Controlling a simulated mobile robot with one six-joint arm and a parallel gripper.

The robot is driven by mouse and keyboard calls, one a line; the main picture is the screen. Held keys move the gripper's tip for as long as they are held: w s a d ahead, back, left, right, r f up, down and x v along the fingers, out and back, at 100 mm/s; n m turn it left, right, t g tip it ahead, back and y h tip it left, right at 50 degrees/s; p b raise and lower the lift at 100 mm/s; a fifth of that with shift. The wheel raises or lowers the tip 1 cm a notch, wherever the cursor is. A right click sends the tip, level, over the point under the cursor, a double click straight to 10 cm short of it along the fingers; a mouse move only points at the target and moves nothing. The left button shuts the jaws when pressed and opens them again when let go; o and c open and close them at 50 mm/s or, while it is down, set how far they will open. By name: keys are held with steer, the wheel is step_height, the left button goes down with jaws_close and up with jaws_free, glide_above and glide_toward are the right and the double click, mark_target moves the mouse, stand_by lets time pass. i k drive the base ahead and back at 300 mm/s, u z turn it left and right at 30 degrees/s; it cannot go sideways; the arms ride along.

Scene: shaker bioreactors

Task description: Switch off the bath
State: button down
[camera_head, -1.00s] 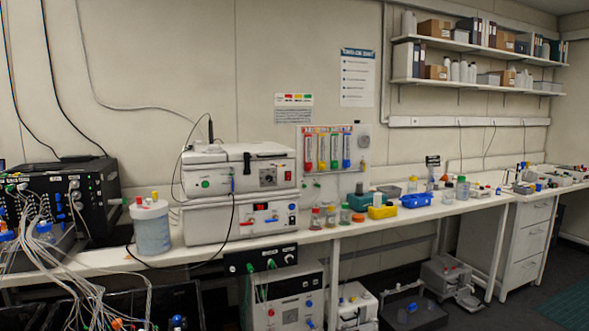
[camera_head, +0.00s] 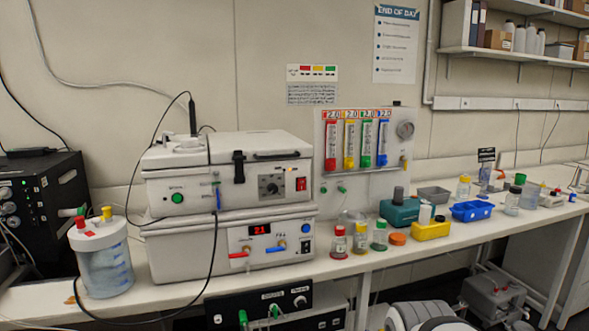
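Two white units are stacked on the bench; I cannot tell from their markings which is the bath. The upper unit (camera_head: 228,174) has a closed lid with a black latch (camera_head: 239,164), a green light or button (camera_head: 177,198), a black dial (camera_head: 271,188) and a red switch (camera_head: 301,184). The lower unit (camera_head: 190,257) has a lit red display (camera_head: 261,229) that seems to read 21, a red lever (camera_head: 239,255), a blue button (camera_head: 305,228) and a small dark switch (camera_head: 306,246).
A white-lidded container (camera_head: 104,262) stands left of the units, and a black cable hangs across their fronts. Small bottles (camera_head: 338,242), a yellow box (camera_head: 430,231) and a blue tray (camera_head: 472,211) stand to the right. A black control box (camera_head: 245,308) is below the bench edge.

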mark_target(301, 182)
steer(key=z, duration=0.15)
steer(key=i, duration=1.25)
steer(key=z, duration=0.4)
